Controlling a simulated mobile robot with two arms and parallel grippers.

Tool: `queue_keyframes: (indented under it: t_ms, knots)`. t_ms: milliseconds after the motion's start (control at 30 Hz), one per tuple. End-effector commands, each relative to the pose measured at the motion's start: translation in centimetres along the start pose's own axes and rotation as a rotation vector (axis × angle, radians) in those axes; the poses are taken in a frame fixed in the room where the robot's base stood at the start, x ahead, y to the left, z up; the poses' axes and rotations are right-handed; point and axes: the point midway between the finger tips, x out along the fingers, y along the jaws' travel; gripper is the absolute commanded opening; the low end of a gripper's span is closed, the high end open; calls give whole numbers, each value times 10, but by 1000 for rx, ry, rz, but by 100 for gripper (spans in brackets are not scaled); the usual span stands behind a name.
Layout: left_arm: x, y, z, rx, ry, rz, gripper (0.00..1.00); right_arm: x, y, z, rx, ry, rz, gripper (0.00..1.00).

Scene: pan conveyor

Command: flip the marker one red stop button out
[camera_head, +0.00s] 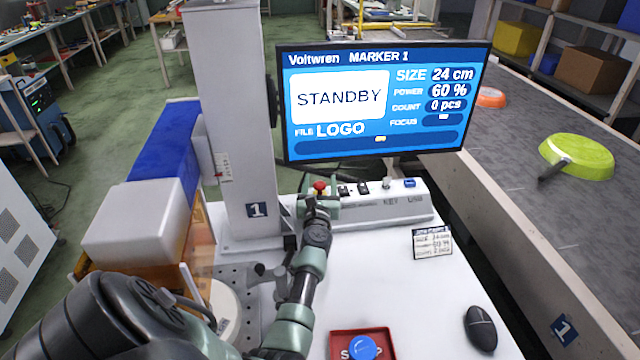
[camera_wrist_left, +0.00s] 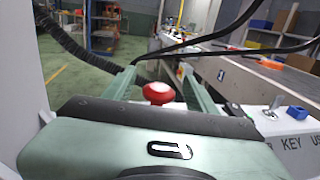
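The red stop button (camera_head: 319,186) sits at the left end of the white control box (camera_head: 385,208) under the marker 1 screen. It also shows in the left wrist view (camera_wrist_left: 158,93) as a round red cap. My left gripper (camera_head: 319,199) is at the button, its arm reaching up from the lower left. In the left wrist view the gripper's two green fingers (camera_wrist_left: 158,84) stand apart on either side of the cap, with gaps beside it. The button's lower part is hidden behind the gripper body. My right gripper is not in view.
The screen (camera_head: 380,101) reads STANDBY. Switches, a key and a blue USB piece (camera_head: 410,183) lie right of the button. The marker column (camera_head: 250,120) stands close on the left.

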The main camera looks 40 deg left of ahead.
Motion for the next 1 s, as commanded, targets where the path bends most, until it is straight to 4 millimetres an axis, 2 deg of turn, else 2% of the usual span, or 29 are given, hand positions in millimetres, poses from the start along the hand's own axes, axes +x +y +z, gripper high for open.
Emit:
queue_keyframes:
  t_ms: [167, 600, 767, 1000]
  knots:
    - [-6, 0, -1, 0, 3, 0, 57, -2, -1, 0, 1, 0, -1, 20]
    - [-72, 0, 0, 0, 1, 0, 57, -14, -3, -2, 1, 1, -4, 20]
    - [-79, 0, 0, 0, 0, 0, 57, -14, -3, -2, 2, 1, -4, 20]
    - [-79, 0, 0, 0, 0, 0, 57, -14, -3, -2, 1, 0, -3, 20]
